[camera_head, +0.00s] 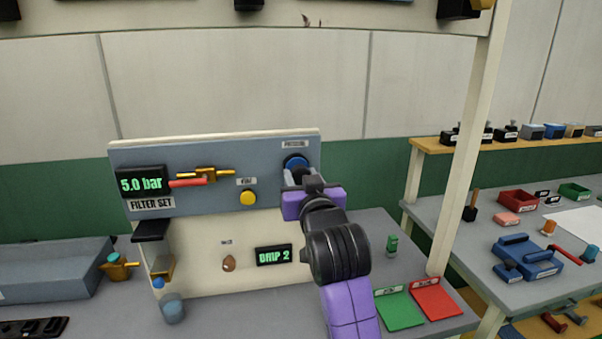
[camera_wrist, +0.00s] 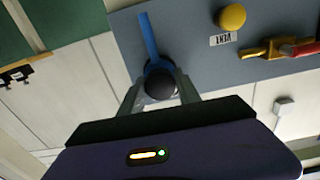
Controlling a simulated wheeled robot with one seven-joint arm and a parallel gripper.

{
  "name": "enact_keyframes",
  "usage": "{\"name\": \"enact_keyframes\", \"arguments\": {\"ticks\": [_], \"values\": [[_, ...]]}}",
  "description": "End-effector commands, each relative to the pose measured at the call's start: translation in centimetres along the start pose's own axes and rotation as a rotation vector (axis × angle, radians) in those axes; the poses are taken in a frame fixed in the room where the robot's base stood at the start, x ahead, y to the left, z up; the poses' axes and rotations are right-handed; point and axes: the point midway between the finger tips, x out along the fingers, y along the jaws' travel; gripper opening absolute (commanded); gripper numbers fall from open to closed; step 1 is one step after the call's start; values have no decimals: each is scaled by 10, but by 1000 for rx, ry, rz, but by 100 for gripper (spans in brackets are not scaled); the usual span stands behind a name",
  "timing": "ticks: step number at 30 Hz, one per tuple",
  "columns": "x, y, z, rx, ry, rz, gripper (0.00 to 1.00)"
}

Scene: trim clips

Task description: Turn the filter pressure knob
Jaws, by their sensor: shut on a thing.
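The filter pressure knob (camera_head: 295,162) is blue and sits at the upper right of the grey-blue panel (camera_head: 225,198), under a small label reading PRESSURE. In the wrist view the knob (camera_wrist: 158,75) shows a dark round middle and a long blue bar pointing up in the picture. My gripper (camera_head: 300,178) reaches it from the front. In the wrist view my gripper's fingers (camera_wrist: 160,88) are closed on the two sides of the knob. The display (camera_head: 141,184) on the panel reads 5.0 bar. My gripper hides part of the knob in the head view.
A yellow VENT button (camera_head: 248,198) and a yellow valve with a red handle (camera_head: 188,183) are on the panel. A BMP 2 display (camera_head: 273,255) is below. Green (camera_head: 398,309) and red (camera_head: 436,299) trays lie at the bench's right, near a cream post (camera_head: 467,140).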

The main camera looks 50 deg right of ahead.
Motion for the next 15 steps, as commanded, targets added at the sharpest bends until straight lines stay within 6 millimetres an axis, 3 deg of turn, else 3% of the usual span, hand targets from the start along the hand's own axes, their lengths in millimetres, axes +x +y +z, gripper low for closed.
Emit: {"name": "enact_keyframes", "arguments": {"ticks": [15], "values": [[0,1,-2,-290,0,1,0]]}}
